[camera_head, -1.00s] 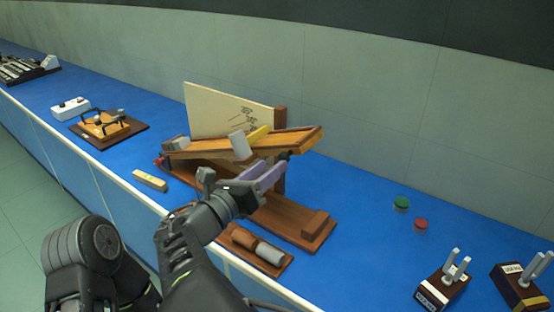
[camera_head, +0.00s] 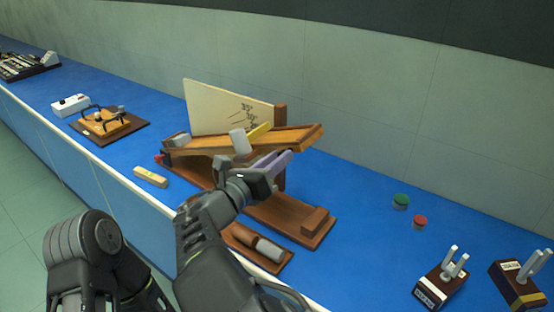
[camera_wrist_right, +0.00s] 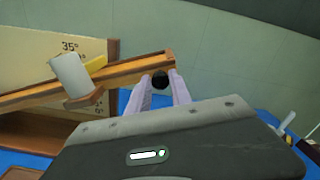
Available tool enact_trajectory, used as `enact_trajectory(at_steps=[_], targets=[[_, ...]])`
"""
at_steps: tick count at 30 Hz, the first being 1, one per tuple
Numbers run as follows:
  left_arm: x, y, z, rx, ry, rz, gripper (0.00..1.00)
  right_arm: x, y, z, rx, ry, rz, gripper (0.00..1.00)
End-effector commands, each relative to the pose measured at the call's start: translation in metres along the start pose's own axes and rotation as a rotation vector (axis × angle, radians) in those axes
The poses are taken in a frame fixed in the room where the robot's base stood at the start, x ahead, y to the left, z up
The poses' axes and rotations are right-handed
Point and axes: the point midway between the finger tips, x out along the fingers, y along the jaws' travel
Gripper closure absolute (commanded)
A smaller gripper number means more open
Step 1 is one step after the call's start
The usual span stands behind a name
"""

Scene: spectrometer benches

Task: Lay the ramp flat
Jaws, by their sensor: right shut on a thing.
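The wooden ramp (camera_head: 295,137) is tilted, with its right end raised, above a brown base (camera_head: 290,222). It also shows in the wrist view (camera_wrist_right: 130,70), sloping up to the right. A pale angle board (camera_head: 225,108) stands behind it. My right gripper (camera_head: 283,160) has its purple fingers at the ramp's near side, below the raised end. In the wrist view a round black knob (camera_wrist_right: 160,79) sits between the fingertips, and the gripper is shut on it. A light grey block (camera_head: 239,142) and a yellow piece (camera_head: 259,132) are at the ramp's middle. My left gripper is out of view.
A small tray (camera_head: 285,264) with cylinders lies near the bench's front edge. A yellow level (camera_head: 151,177) lies to the left. Green (camera_head: 401,201) and red (camera_head: 420,222) discs and pronged wooden blocks (camera_head: 441,285) stand to the right. Blue bench between is clear.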

Motion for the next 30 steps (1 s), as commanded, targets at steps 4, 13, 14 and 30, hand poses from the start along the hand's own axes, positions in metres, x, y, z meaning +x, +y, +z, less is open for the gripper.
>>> enact_trajectory(at_steps=[4, 13, 14, 30], targets=[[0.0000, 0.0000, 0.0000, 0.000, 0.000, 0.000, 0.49, -0.0001, 0.0001, 0.0000, 0.000, 0.000, 0.000, 0.99], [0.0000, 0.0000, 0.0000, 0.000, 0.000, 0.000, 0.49, -0.0001, 0.0001, 0.0000, 0.000, 0.000, 0.000, 1.00], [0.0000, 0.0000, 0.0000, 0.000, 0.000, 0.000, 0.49, -0.0001, 0.0001, 0.0000, 0.000, 0.000, 0.000, 1.00], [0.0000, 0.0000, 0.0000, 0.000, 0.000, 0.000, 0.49, -0.0002, 0.0001, -0.0001, 0.000, 0.000, 0.000, 1.00]])
